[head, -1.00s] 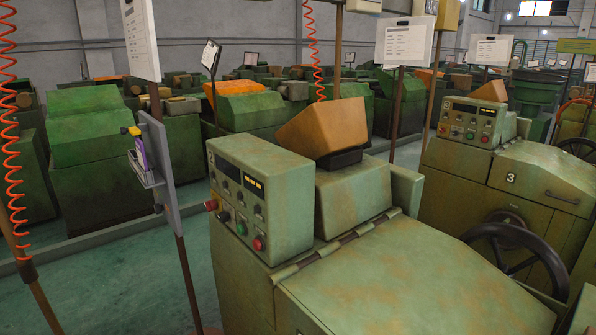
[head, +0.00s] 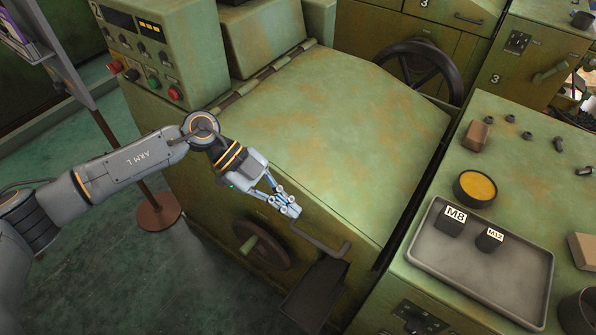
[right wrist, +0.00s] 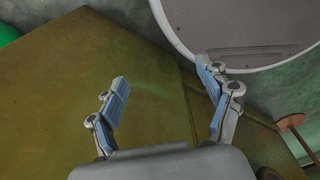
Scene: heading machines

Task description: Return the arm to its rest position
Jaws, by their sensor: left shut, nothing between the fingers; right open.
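My left arm comes in from the left in the head view. Its gripper (head: 287,205) is shut and empty, just above the front edge of the green machine's lid (head: 340,130), near the bent lid handle (head: 322,241). I cannot tell whether it touches the machine. My right gripper (right wrist: 165,88) shows only in the right wrist view. Its blue-padded fingers are spread wide with nothing between them, in front of an olive-brown panel (right wrist: 95,70).
A control box with buttons (head: 150,50) stands on the machine. A handwheel (head: 262,244) and a dark chute (head: 313,290) stick out below the lid. At right, a bench holds a grey tray (head: 530,290) with M8 and M12 blocks, a yellow-topped tin (head: 475,188) and loose parts.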

